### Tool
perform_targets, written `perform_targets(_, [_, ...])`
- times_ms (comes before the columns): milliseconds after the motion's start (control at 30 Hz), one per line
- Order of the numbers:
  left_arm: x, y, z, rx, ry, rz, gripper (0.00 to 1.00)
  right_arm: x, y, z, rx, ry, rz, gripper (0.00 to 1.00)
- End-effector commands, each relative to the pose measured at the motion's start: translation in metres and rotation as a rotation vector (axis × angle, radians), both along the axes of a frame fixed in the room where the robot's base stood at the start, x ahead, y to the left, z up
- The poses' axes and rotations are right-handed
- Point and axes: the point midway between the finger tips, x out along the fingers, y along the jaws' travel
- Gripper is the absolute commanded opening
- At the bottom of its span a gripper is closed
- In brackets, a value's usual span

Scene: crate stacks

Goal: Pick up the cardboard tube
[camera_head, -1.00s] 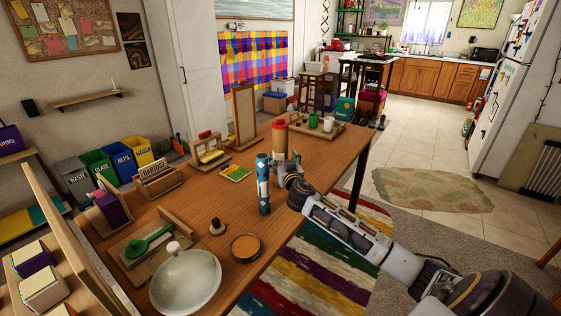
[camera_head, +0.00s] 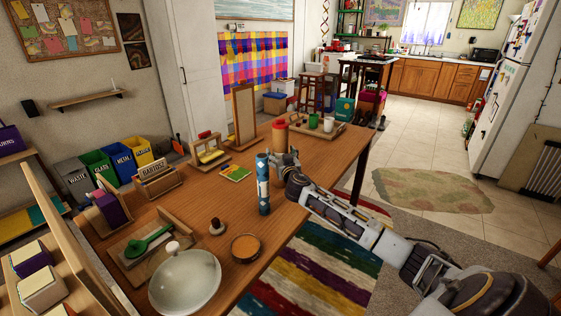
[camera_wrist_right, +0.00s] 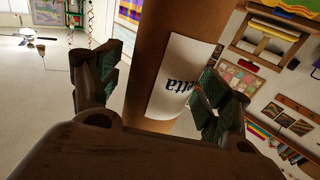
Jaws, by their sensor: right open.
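The cardboard tube (camera_head: 280,138) stands upright on the wooden table, brown with an orange-red top. My right gripper (camera_head: 284,160) is at its near side and hides its lower part in the head view. In the right wrist view the brown tube (camera_wrist_right: 160,50), with a white label ending in "etta", rises between the two spread fingers of the right gripper (camera_wrist_right: 165,82). The fingers are open, one on each side of the tube. I cannot tell whether either touches it. My left gripper is not in view.
A blue and white patterned cylinder (camera_head: 263,184) stands close to the left of my right gripper. A tray with cups (camera_head: 318,130) is behind it. A round orange-topped tin (camera_head: 245,247) and a glass lid (camera_head: 186,283) are nearer on the table (camera_head: 215,188).

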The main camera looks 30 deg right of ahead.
Motion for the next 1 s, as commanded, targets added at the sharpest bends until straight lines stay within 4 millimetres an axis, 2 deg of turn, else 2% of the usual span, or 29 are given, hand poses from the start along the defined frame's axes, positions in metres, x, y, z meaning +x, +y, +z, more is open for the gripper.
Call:
perform_targets(300, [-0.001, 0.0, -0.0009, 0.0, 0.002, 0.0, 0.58, -0.0002, 0.0001, -0.0002, 0.0, 0.0, 0.0, 0.78])
perform_targets(733, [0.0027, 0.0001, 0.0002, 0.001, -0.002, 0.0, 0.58, -0.0003, 0.0001, -0.0002, -0.001, 0.0, 0.0, 0.22])
perform_targets(1000, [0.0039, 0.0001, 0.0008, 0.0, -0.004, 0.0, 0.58, -0.0001, -0.0001, 0.0017, -0.001, -0.002, 0.0, 0.22])
